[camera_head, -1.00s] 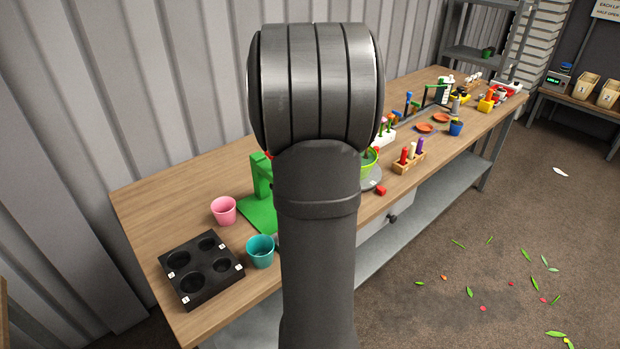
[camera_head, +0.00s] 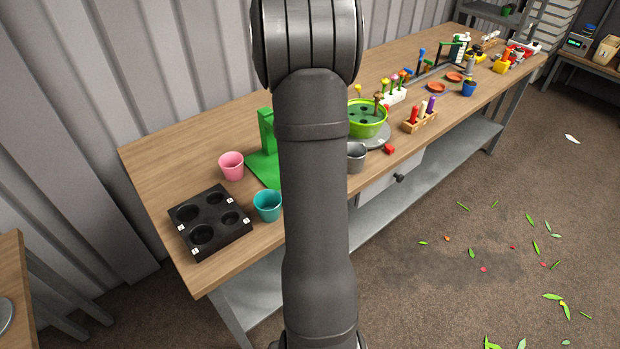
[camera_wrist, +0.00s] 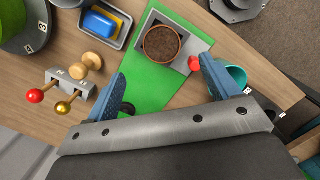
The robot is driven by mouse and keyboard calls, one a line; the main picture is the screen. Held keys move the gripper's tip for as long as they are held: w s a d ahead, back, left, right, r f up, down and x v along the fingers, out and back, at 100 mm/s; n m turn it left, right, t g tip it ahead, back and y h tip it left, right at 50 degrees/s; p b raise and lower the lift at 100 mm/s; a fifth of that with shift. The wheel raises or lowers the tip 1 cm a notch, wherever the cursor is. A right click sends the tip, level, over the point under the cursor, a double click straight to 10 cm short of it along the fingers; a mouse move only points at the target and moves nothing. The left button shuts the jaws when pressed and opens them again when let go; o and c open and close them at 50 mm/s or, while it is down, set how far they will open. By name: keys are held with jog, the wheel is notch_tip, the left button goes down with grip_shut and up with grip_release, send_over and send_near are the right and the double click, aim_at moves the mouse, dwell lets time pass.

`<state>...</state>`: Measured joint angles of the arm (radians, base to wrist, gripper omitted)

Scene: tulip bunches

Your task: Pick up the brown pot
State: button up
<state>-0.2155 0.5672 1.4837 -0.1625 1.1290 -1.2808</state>
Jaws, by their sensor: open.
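The brown pot (camera_wrist: 161,43) is in the wrist view, seen from above, with dark soil inside its orange-brown rim. It sits at the grey part of a green stand (camera_wrist: 151,88). My gripper (camera_wrist: 165,84) has two blue fingers spread wide and empty. The pot is ahead of the fingertips, roughly between their lines and apart from both. In the head view my arm hides the gripper and the brown pot; part of the green stand (camera_head: 266,135) shows beside the arm.
A teal pot (camera_wrist: 235,77) is close beside the right finger, and a red piece (camera_wrist: 194,63) lies near its tip. A blue block in a tray (camera_wrist: 103,23) and a rack with knobs (camera_wrist: 70,88) are left. A pink pot (camera_head: 231,165) and black tray (camera_head: 210,222) stand on the bench.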

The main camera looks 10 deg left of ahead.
jog(key=f, duration=0.3)
jog(key=d+f, duration=0.1)
jog(key=f, duration=0.6)
jog(key=shift+s+d+f, duration=0.1)
jog(key=shift+d+f, duration=0.05)
jog(key=shift+f, duration=0.05)
jog(key=c, duration=1.1)
